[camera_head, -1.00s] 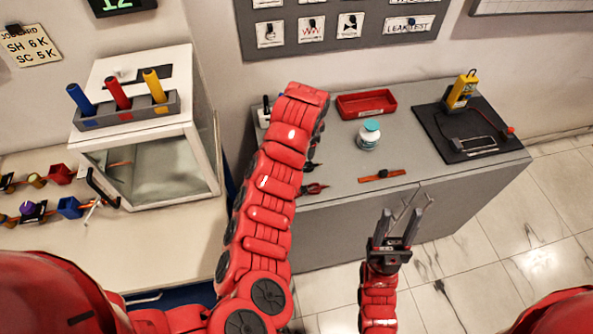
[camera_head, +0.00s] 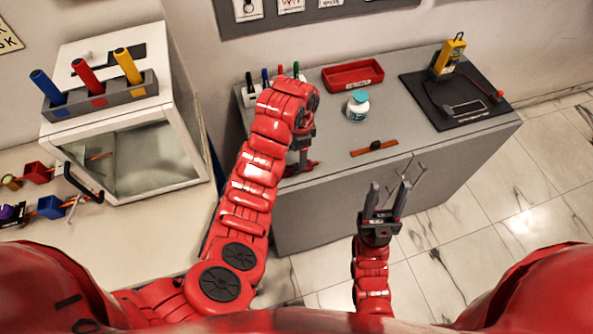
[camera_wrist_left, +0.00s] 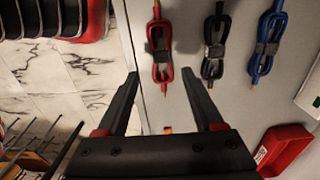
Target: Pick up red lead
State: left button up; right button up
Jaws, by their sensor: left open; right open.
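The red lead (camera_wrist_left: 162,45) is a coiled, tied bundle on the grey cabinet top in the left wrist view. A black lead (camera_wrist_left: 213,45) and a blue lead (camera_wrist_left: 267,40) lie to its right. In the head view my left gripper (camera_head: 301,152) is over the cabinet's left part, where the arm hides most of the leads. My right gripper (camera_head: 390,185) is open and empty in front of the cabinet.
A white box (camera_head: 140,160) stands left of my left arm.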

aim_at(296, 166)
pick_arm(q)
jog(key=shift+a+f+p, duration=0.1)
jog(key=shift+f+p, duration=0.25)
jog(key=shift+p, duration=0.05)
jog(key=f, duration=0.1)
jog(key=f+p, duration=0.2)
jog(key=shift+s+a+f, duration=0.1)
jog(key=shift+a, duration=0.2)
jog(key=shift+f, duration=0.85)
grip_shut()
